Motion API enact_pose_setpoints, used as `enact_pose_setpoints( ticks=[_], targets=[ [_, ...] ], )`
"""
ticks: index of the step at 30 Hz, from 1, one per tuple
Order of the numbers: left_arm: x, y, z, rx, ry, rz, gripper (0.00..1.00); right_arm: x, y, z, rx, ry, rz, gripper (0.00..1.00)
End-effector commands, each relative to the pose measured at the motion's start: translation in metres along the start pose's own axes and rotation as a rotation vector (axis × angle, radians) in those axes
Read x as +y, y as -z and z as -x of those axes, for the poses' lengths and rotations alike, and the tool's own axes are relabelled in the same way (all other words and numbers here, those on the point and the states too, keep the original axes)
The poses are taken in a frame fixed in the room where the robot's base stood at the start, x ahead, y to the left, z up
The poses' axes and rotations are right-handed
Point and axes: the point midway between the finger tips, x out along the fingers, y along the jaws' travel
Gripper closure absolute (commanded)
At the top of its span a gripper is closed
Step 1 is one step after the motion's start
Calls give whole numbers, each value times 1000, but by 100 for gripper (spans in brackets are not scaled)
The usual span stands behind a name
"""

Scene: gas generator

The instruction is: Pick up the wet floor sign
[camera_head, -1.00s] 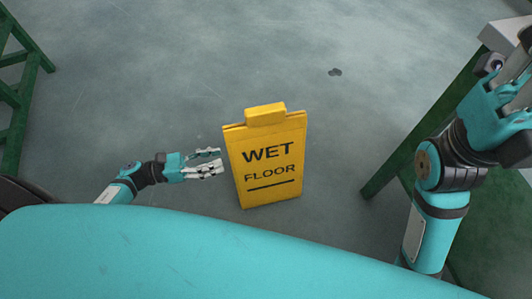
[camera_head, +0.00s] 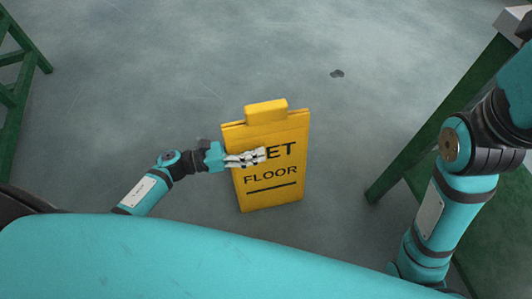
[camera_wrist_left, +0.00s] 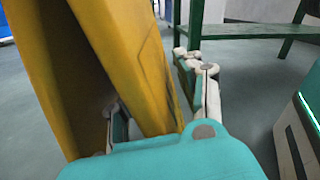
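The yellow wet floor sign (camera_head: 271,195) stands upright on the floor in the middle of the head view, with black lettering. My left gripper (camera_head: 262,156) reaches in from the left, and its fingers cover part of the word WET. In the left wrist view the sign (camera_wrist_left: 118,60) shows edge-on as two panels with a dark gap between them. One finger is partly hidden in that gap and the other is outside the right-hand panel. The left gripper (camera_wrist_left: 150,95) looks open around that panel. My right gripper is outside the head view; only its arm shows.
A green-framed table (camera_head: 440,120) stands to the right of the sign. A green frame (camera_head: 22,85) stands at the far left. A small dark spot (camera_head: 337,73) lies on the floor beyond the sign. The floor behind the sign is otherwise clear.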

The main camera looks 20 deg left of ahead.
Motion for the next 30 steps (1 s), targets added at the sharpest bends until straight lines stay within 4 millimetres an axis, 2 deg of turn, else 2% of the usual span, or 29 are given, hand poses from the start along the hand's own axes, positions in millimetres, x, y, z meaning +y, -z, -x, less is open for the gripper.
enact_pose_setpoints(
  ticks=[3, 12, 30],
  targets=[
    [0, 0, 0, 0, 0, 0, 63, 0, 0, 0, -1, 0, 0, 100],
    [0, 0, 1, 0, 0, 0, 100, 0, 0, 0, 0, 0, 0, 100],
    [0, -2, 0, -2, 0, -1, 100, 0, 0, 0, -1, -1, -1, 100]
  ],
)
